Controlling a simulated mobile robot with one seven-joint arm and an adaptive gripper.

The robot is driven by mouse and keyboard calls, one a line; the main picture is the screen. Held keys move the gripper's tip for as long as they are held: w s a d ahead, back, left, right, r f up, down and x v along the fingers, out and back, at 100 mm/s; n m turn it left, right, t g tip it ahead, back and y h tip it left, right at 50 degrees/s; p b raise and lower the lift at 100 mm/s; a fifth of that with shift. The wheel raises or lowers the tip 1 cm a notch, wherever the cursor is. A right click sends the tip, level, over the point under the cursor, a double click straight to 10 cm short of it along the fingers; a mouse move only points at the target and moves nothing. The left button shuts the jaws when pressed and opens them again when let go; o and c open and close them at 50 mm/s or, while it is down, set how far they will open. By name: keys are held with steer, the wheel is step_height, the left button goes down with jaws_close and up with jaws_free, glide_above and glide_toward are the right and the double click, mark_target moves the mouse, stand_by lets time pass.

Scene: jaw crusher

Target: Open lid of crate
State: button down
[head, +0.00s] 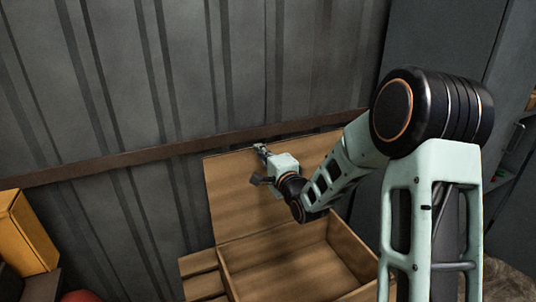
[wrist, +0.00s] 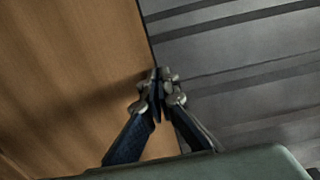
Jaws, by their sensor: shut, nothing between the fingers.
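The wooden crate (head: 227,274) stands at the lower middle of the head view, its inside visible and empty where I can see it. Its lid (head: 230,200) is raised and stands up at the back, close to the corrugated wall. My gripper (head: 261,149) is at the lid's upper edge, with my arm reaching in from the right across the lid. In the wrist view my gripper (wrist: 159,82) is shut with its fingertips together at the edge of the wooden lid (wrist: 75,75). I cannot tell whether the fingertips touch the lid.
A dark corrugated metal wall (head: 110,90) with a brown horizontal rail (head: 110,162) stands behind the crate. A yellow box (head: 27,232) and a red object (head: 80,296) are at the lower left. A grey cabinet (head: 440,40) stands at the right.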

steer(key=w+a+g, duration=0.1)
steer(key=w+a, duration=0.1)
steer(key=w, duration=0.4)
steer(key=shift+a, duration=0.3)
